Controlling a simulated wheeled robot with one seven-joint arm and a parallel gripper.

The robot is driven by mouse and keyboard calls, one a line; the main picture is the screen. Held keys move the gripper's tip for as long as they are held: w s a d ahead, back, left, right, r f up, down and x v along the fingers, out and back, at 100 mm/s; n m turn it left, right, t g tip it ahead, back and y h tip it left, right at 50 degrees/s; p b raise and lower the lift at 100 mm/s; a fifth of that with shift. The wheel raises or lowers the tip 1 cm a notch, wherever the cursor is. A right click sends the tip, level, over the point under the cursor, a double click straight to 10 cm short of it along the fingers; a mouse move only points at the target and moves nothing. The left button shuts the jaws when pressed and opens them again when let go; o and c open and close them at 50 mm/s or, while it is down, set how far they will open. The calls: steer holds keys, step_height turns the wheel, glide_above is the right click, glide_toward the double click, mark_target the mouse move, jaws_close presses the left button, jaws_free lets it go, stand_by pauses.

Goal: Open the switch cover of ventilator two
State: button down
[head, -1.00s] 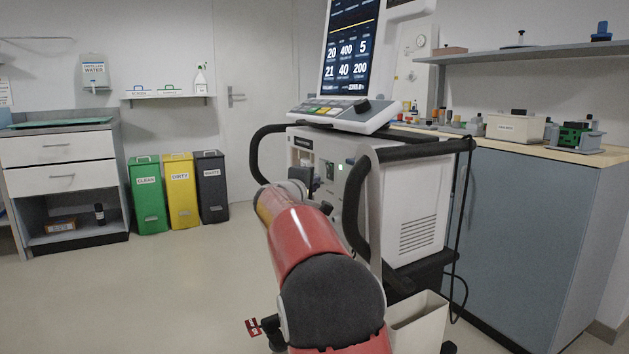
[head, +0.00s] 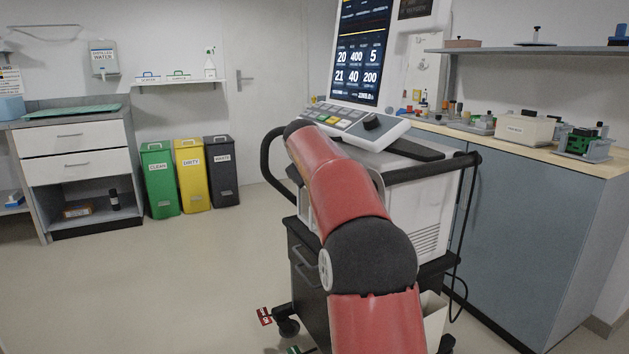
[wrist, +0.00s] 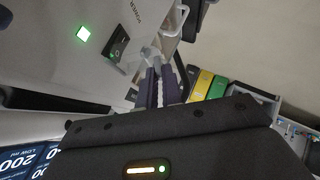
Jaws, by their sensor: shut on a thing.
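The ventilator (head: 405,215) stands on a dark cart in the head view, with its lit screen (head: 358,55) on top. My red arm reaches across its front and hides the switch panel and my gripper there. A clear switch cover (wrist: 150,53) stands out from the panel beside the switch, leaving the switch face in sight. My gripper (wrist: 160,70) is shut on the cover's edge. The exact hold is small and partly hidden by the fingers.
A black handle rail (head: 425,172) runs along the ventilator's side. A grey-blue cabinet (head: 540,230) stands close at the right. Green, yellow and dark bins (head: 190,178) stand at the back left. The floor (head: 150,290) at the left is clear.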

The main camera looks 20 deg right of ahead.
steer(key=shift+d+r+m+g+y, duration=0.2)
steer(key=shift+r+m+y, duration=0.25)
steer(key=shift+r+y, duration=0.5)
steer(key=shift+d+r+m+g+y, duration=0.1)
steer(key=shift+d+r+m+y, duration=0.3)
steer(key=shift+y, duration=0.85)
steer(key=shift+a+r+m+y, duration=0.1)
steer(key=shift+r+m+y, duration=0.15)
steer(key=shift+r+y, duration=0.15)
steer(key=c, duration=1.6)
jaws_free()
steer(key=shift+o, duration=0.2)
